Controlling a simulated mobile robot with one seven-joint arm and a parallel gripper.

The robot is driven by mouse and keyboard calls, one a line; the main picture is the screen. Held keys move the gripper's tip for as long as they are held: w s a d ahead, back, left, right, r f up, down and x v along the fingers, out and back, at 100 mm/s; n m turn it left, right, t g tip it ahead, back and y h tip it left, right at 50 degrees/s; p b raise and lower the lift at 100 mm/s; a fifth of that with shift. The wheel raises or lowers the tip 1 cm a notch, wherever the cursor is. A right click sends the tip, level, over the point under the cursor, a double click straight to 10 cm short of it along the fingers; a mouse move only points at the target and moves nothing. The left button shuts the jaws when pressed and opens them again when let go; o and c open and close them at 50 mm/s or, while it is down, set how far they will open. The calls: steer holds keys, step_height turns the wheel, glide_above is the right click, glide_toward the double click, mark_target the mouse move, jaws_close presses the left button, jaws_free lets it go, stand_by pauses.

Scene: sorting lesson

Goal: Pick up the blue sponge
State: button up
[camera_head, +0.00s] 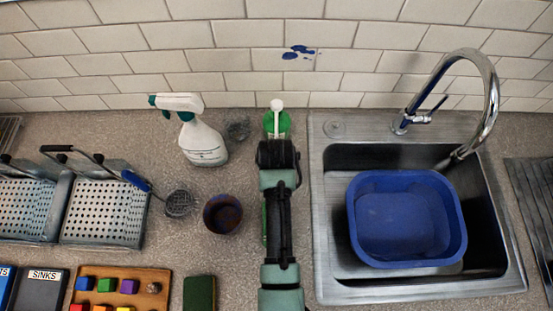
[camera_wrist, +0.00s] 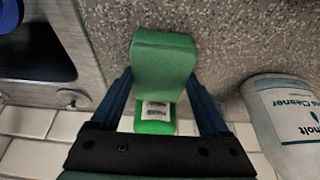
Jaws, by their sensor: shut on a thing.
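No blue sponge can be made out in either view. My gripper (camera_wrist: 161,85) has its two blue fingers closed on the sides of a green block (camera_wrist: 163,62), which shows between the fingertips in the wrist view. A green part with a white barcode label (camera_wrist: 155,110) shows just below the block; I cannot tell whether it belongs to it. In the head view my arm hides the gripper and most of what is under it. A green bottle with a white top (camera_head: 277,123) stands beyond my arm near the wall. A dark green sponge-like block (camera_head: 199,293) lies at the bottom.
A blue basin (camera_head: 456,215) sits in the steel sink (camera_head: 320,255) at right. A white spray bottle (camera_head: 203,142), also in the wrist view (camera_wrist: 285,115), a dark cup (camera_head: 222,213) and a wire strainer (camera_head: 179,203) stand left. Metal baskets (camera_head: 105,212) and a wooden shape board (camera_head: 120,300) are further left.

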steer(key=shift+r, duration=0.15)
step_height(320, 180, up, 7)
steer(key=shift+s+r+b, duration=0.1)
steer(key=shift+b, duration=0.85)
steer(key=s+b, duration=0.3)
steer(key=s, duration=1.5)
steer(key=shift+s+b, duration=0.2)
steer(key=shift+b, duration=0.2)
steer(key=shift+s, duration=0.7)
